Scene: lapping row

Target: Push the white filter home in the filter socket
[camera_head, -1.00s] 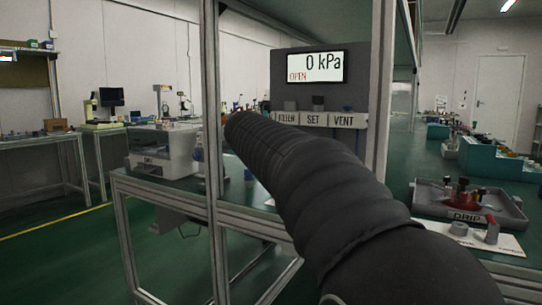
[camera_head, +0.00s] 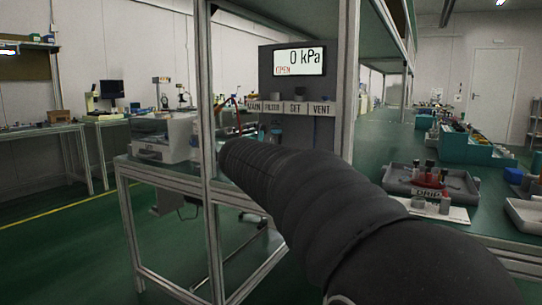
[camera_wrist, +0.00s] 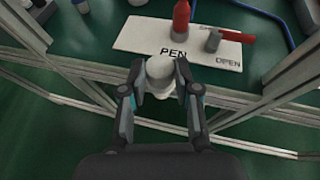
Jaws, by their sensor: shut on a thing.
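My gripper (camera_wrist: 160,68) is shut on a white rounded piece, which looks like the white filter (camera_wrist: 160,73), in the wrist view. It holds the filter in front of a bench edge, with green floor behind. In the head view my arm hides the gripper and filter. A grey panel (camera_head: 265,63) there carries labels MAIN, FILTER, SET and VENT. The FILTER label (camera_head: 272,107) is on its ledge, with a small grey part (camera_head: 275,97) above it; I cannot tell if this is the socket. The panel's screen (camera_head: 299,62) reads 0 kPa and OPEN.
A frame post (camera_head: 206,150) stands left of the panel. A grey DRIP tray (camera_head: 460,187) lies on the right bench.

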